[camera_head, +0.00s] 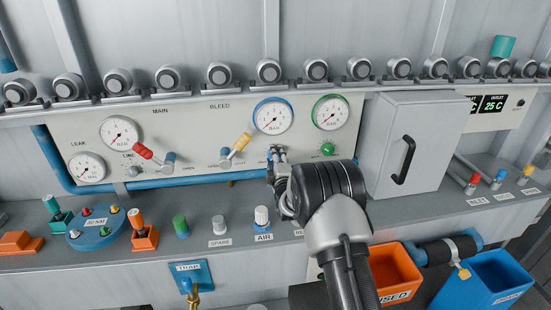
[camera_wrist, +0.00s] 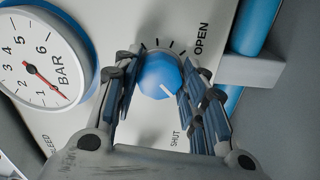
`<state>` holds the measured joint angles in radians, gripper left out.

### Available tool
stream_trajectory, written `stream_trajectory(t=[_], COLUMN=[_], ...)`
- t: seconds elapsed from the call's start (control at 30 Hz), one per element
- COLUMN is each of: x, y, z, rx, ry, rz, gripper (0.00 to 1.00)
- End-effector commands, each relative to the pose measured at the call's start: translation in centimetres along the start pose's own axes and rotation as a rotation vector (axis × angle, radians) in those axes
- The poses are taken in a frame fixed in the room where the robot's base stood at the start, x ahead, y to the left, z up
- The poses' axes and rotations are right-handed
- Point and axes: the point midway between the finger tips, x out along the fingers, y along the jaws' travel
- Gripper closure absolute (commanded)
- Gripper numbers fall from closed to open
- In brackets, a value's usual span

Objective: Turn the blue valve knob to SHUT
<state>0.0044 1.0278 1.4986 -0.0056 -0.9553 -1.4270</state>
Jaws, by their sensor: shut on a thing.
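The blue valve knob (camera_wrist: 158,74) sits on the pale panel, between the fingers of my gripper (camera_wrist: 165,84) in the wrist view. My gripper is shut on it, with one finger on each side. A white mark on the knob's face points down and right in that view. The OPEN label (camera_wrist: 201,36) is at the upper right, with dark tick marks near it, and the SHUT label (camera_wrist: 175,134) is below the knob. In the head view my gripper (camera_head: 277,153) is at the panel below the blue-rimmed gauge (camera_head: 273,116), and it mostly hides the knob.
A green knob (camera_head: 327,148) is just right of my gripper, and a yellow lever (camera_head: 239,143) is to its left. A grey box with a black handle (camera_head: 405,160) stands out at the right. The AIR knob (camera_head: 262,216) rises from the shelf below. Orange (camera_head: 395,268) and blue (camera_head: 490,285) bins are lower right.

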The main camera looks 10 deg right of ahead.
Motion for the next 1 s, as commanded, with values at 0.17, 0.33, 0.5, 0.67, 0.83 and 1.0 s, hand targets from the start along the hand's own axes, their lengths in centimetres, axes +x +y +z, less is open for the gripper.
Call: stream_trajectory(t=[0.17, 0.33, 0.5, 0.67, 0.83, 1.0], x=[0.0, 0.0, 0.0, 0.0, -0.2, -1.9], y=[0.0, 0.0, 0.1, 0.1, 0.0, 0.0], z=[0.0, 0.1, 0.1, 0.0, 0.0, 0.0], rx=[0.000, 0.000, 0.001, 0.001, 0.001, 0.001], ry=[0.000, -0.001, -0.001, 0.000, 0.000, -0.001], rz=[0.000, 0.001, 0.002, 0.001, 0.000, -0.001], gripper=[0.60, 0.49, 0.41, 0.41, 0.41, 0.41])
